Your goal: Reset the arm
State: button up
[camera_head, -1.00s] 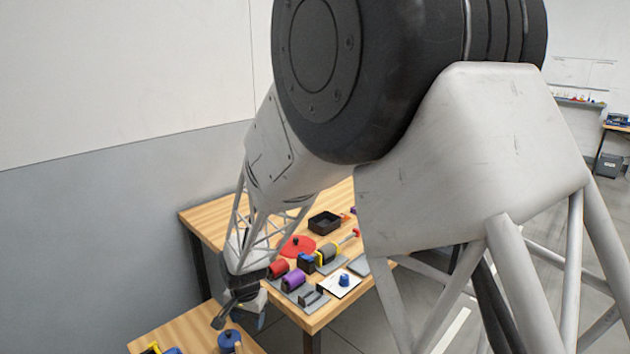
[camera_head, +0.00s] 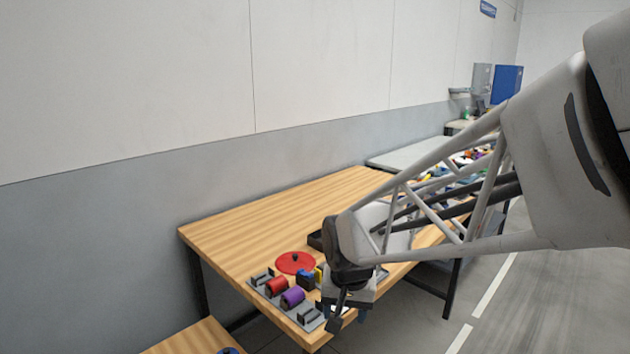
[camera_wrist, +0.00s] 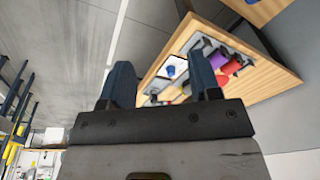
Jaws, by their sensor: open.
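My gripper (camera_head: 348,312) is in the head view at the front right corner of the wooden table, in front of the items there. In the wrist view its two dark blue fingers (camera_wrist: 162,90) stand apart with nothing between them. The gripper is open and empty. My arm reaches in from the right and hides part of the table's right side.
The wooden table (camera_head: 270,212) holds a red disc (camera_head: 296,263), a red cylinder (camera_head: 277,286), a purple cylinder (camera_head: 293,297) and a black tray (camera_head: 316,240), partly hidden. A second wooden surface (camera_head: 190,340) is at lower left. The table's back left is clear.

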jog(key=s+d+r, duration=0.2)
jog(key=s+d, duration=0.4)
jog(key=s, duration=0.3)
jog(key=s+d+r+n, duration=0.1)
jog(key=s+d+r, duration=0.2)
jog(key=s+d, duration=0.3)
jog(key=s, duration=0.3)
jog(key=shift+s+d+r+t+h, duration=0.3)
jog(key=shift+d+t, duration=0.05)
jog(key=shift+t, duration=0.05)
